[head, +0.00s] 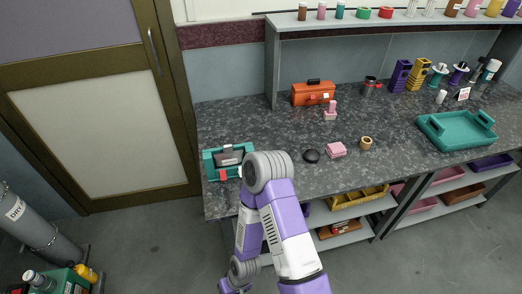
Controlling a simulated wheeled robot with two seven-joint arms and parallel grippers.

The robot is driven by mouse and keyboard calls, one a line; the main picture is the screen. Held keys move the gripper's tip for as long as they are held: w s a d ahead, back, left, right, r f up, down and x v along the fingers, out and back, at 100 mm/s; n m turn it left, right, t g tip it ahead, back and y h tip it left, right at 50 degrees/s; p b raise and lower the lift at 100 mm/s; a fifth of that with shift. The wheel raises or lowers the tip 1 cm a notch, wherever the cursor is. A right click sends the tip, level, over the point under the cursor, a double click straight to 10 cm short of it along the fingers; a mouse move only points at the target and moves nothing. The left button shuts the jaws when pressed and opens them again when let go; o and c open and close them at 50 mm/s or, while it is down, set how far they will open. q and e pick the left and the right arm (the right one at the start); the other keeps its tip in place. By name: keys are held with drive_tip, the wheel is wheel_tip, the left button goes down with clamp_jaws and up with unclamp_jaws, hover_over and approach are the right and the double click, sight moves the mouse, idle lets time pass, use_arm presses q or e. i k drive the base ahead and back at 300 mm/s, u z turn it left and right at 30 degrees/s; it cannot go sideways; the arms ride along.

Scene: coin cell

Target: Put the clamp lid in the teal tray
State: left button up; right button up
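The teal tray (434,133), with raised handles at its ends, sits on the right part of the speckled counter and looks empty. At the counter's left end is a teal fixture (208,163) with a grey plate, a light grey block and a red part. The grey plate (229,158) may be the clamp lid; I cannot tell for sure. My purple and grey arm rises from the bottom middle, and its grey joint covers the area beside the fixture's right side. I can make out neither gripper's fingers.
On the counter (265,130) are an orange toolbox (313,94), a pink stamp-like item (330,112), a dark round item (312,156), a pink block (336,150) and a tan ring (366,143). Racks and bottles stand at the back right. Bins sit on shelves below.

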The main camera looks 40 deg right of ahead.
sight(445, 134)
drive_tip(key=u, duration=2.45)
drive_tip(key=k, duration=1.5)
drive_tip(key=z, duration=2.2)
